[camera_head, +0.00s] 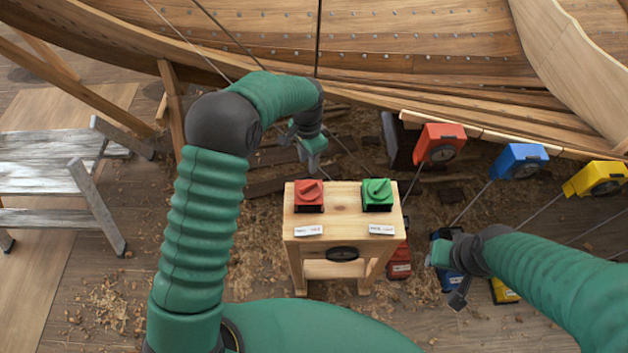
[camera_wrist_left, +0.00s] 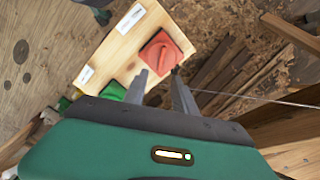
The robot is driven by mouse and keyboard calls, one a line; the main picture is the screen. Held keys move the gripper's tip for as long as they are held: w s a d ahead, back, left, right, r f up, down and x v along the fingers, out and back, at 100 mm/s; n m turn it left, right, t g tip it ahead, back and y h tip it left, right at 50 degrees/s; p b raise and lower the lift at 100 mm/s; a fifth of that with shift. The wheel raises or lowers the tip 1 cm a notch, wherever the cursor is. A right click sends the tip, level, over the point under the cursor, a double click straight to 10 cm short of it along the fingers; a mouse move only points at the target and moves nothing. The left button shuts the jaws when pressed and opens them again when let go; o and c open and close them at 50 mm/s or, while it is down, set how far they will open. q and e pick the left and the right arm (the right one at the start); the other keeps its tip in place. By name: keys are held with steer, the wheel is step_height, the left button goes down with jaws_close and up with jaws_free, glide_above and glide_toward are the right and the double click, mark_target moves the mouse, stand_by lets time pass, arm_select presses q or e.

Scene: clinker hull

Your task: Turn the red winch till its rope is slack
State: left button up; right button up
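A small wooden stand (camera_head: 343,215) carries a red block with a red turn-knob (camera_head: 309,195) at its left and a green one (camera_head: 377,193) at its right. A red box with a dark round face (camera_head: 439,144) hangs by the hull, with a rope running down from it. A red unit (camera_head: 400,265) sits low beside the stand, partly hidden. I cannot tell which red thing is the winch. My left gripper (camera_head: 303,142) is open and empty behind the stand. In the left wrist view its fingers (camera_wrist_left: 160,75) are near the red knob (camera_wrist_left: 161,52). My right gripper (camera_head: 450,275) is open at the right.
A blue box (camera_head: 519,160) and a yellow box (camera_head: 597,178) hang along the hull (camera_head: 420,45), with ropes running down. A grey bench (camera_head: 50,165) stands at left. Shavings litter the floor.

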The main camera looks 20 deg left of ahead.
mark_target(309, 185)
arm_select(q)
steer(key=f, duration=0.4)
steer(key=f+p, duration=0.1)
steer(key=f, duration=0.3)
steer(key=f+p, duration=0.1)
steer(key=f, duration=0.3)
steer(key=shift+w+a+f, duration=0.15)
steer(key=shift+w+f, duration=0.1)
steer(key=shift+w, duration=0.05)
steer(key=shift+s+f, duration=0.1)
steer(key=shift+f, duration=0.4)
jaws_close()
